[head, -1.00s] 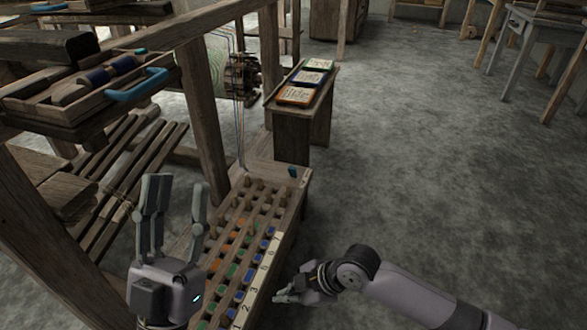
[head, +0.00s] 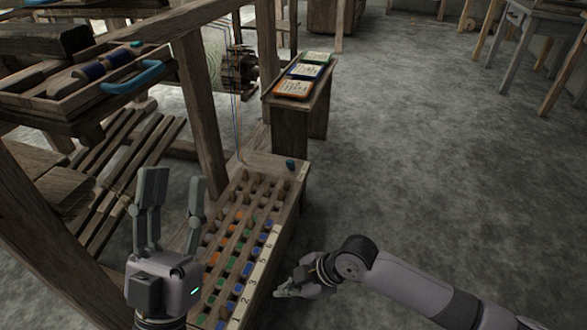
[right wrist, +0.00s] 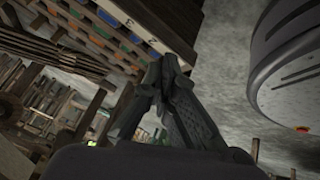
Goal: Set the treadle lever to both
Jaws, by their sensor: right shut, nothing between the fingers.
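I cannot tell for certain which part is the treadle lever. A small blue knob (head: 290,164) stands at the far right corner of the wooden peg bench (head: 262,160). My left gripper (head: 172,200) points upward to the left of the bench, with its fingers apart and empty. My right gripper (head: 278,292) is low beside the bench's numbered right edge, apart from the blue knob, shut and empty. Its closed fingers also show in the right wrist view (right wrist: 167,85).
The bench carries several pegs and rows of coloured squares beside a numbered strip (head: 258,268). The wooden loom frame (head: 200,110) rises at left, with a tray of spools (head: 88,85). A stand (head: 300,115) holds three cards behind.

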